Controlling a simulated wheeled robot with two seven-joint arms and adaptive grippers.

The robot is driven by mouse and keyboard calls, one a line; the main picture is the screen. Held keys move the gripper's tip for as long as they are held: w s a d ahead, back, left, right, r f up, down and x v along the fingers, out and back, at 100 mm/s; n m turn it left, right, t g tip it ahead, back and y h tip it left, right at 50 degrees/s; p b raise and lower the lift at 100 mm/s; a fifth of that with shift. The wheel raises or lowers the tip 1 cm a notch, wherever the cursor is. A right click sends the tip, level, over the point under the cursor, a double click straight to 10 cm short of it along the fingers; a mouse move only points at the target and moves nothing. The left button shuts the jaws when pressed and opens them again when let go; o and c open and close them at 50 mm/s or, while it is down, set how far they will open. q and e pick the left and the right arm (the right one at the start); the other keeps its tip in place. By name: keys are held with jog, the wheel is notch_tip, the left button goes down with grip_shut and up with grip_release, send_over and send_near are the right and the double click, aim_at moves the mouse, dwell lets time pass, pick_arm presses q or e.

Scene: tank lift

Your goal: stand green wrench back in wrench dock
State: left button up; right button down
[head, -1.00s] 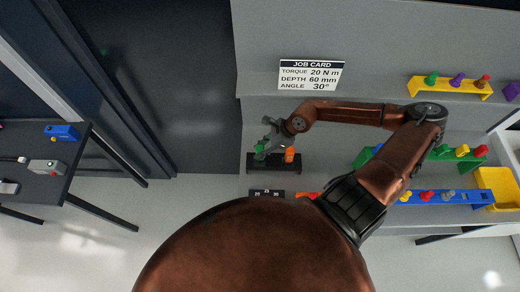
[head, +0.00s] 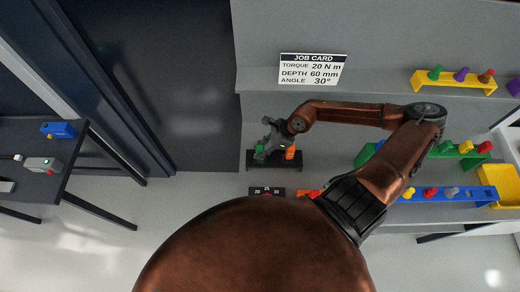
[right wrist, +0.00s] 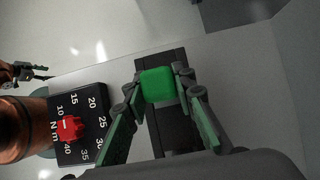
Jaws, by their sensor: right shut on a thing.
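The green wrench (head: 260,153) is in my right gripper (head: 267,146). In the right wrist view the green wrench (right wrist: 158,85) shows end-on as a green block between the two fingertips, and the gripper (right wrist: 157,92) is shut on it. The black wrench dock (head: 285,165) is directly at the wrench, and also shows behind it in the right wrist view (right wrist: 178,132). I cannot tell whether the wrench is seated in the dock. An orange wrench (head: 291,153) stands at the dock's right part. My left gripper (right wrist: 25,72) shows small at the left of the right wrist view, its jaws unclear.
A black dial panel with a red knob (right wrist: 70,128) lies beside the dock. Coloured racks (head: 445,195) fill the right side. A job card (head: 312,70) hangs above. A dark table (head: 45,185) stands at the left.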

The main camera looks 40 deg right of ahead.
jog(key=shift+f+b, duration=0.4)
jog(key=shift+f, duration=0.1)
jog(key=c, duration=1.5)
grip_release()
jog(key=shift+c, duration=0.2)
notch_tip(320, 180, up, 9)
jog(key=p, duration=0.6)
jog(key=shift+r, duration=0.1)
jog(key=shift+s, duration=0.1)
